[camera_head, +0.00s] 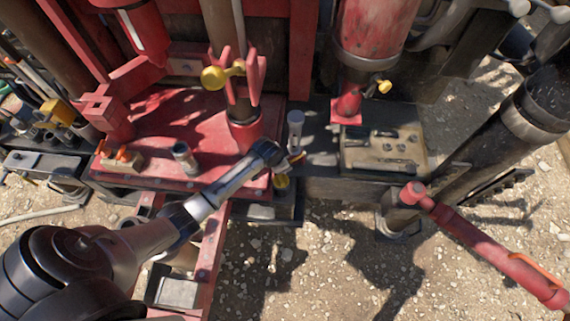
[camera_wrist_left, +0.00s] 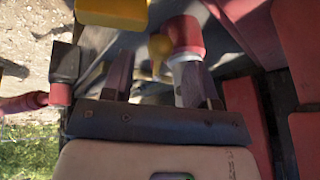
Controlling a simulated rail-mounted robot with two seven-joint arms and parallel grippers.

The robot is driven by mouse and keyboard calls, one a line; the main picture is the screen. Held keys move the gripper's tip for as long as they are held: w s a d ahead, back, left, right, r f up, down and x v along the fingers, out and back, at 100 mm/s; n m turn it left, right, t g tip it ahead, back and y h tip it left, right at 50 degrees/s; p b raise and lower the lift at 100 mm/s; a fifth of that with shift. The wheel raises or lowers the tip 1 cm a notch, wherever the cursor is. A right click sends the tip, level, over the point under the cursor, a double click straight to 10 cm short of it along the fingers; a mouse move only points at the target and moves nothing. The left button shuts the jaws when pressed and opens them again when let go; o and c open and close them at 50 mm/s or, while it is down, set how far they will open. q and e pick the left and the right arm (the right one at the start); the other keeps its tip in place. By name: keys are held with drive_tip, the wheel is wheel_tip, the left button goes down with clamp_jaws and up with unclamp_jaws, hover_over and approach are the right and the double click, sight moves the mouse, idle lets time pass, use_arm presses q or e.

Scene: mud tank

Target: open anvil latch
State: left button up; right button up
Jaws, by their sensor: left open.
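I cannot tell for certain which part is the anvil latch. A yellow knobbed handle (camera_head: 222,75) sits across red prongs on an upright rod in the head view. A smaller yellow handle (camera_head: 384,86) is on the red cylinder to the right. My left gripper (camera_head: 286,160) is beyond the red deck's edge, below and between these handles. In the left wrist view my left gripper (camera_wrist_left: 155,80) has its fingers apart, with a blurred yellow piece (camera_wrist_left: 158,50) beyond and between them. A red and white round part (camera_wrist_left: 185,40) is beside the right finger. My right gripper is out of view.
The red deck (camera_head: 215,120) holds a small metal cylinder (camera_head: 185,157) and an orange-topped block (camera_head: 122,158). A light metal plate (camera_head: 385,150) lies right of the gripper. Gravel ground (camera_head: 310,260) is open in front.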

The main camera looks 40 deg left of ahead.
sight(294, 159)
use_arm(q)
drive_tip(key=shift+x, duration=1.6)
drive_tip(key=shift+c, duration=0.3)
clamp_jaws()
